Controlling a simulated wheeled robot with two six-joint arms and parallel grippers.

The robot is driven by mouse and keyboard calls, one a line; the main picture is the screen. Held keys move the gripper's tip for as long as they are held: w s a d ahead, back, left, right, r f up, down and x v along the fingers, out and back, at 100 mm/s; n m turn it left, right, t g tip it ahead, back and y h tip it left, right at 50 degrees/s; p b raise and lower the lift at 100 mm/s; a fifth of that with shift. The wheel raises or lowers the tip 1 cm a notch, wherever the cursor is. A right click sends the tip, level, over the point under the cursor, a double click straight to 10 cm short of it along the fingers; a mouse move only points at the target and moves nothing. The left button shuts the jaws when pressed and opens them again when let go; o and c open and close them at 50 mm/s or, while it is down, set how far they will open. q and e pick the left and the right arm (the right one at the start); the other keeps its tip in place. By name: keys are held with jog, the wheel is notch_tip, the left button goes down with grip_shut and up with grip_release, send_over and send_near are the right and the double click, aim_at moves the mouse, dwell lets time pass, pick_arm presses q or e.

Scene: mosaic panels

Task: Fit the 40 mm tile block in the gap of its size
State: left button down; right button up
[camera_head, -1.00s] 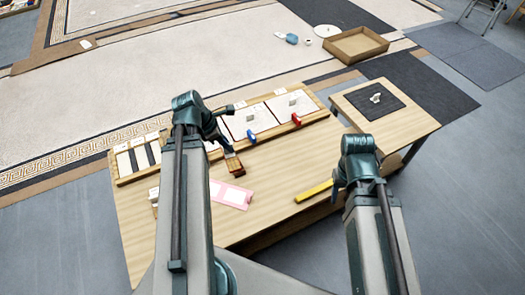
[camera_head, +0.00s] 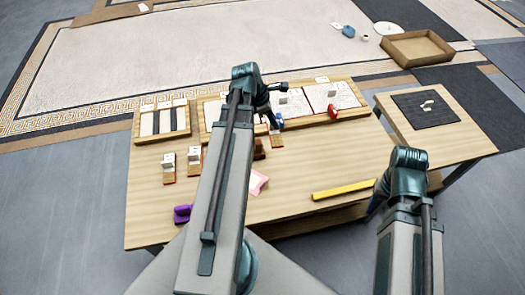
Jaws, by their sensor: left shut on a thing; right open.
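My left gripper (camera_head: 270,113) is shut over the near edge of the mosaic panel (camera_head: 346,94), at the middle of the table. Its jaws are small and partly hidden by my arm. A brown tile block (camera_head: 277,140) with a pale label is just below it; I cannot tell whether this is the piece held, nor read its size. Other labelled tile blocks (camera_head: 169,168) (camera_head: 194,161) stand to the left. My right gripper (camera_head: 376,197) is open beside the table's right front edge, mostly behind its arm.
A framed panel with dark strips (camera_head: 161,121) lies at the back left. A blue piece (camera_head: 279,121) and a red piece (camera_head: 332,111) sit at the mosaic panel's near edge. A yellow bar (camera_head: 343,189), a pink card (camera_head: 257,182) and a purple piece (camera_head: 182,213) lie in front. A side table (camera_head: 455,144) stands right.

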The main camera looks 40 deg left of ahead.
pick_arm(q)
jog(key=b, duration=1.1)
send_over(272, 153)
notch_tip(272, 153, down, 13)
jog(key=shift+n, duration=0.3)
notch_tip(272, 153, down, 6)
jog(key=b, duration=0.6)
jog(key=shift+a+f, duration=0.1)
jog(key=shift+f, duration=0.15)
jog(key=shift+f, duration=0.1)
notch_tip(272, 153, down, 4)
jog(key=b, duration=0.4)
jog(key=shift+r, duration=0.25)
jog(key=shift+f, duration=0.2)
jog(key=c, duration=0.9)
grip_release()
jog(key=shift+r, duration=0.2)
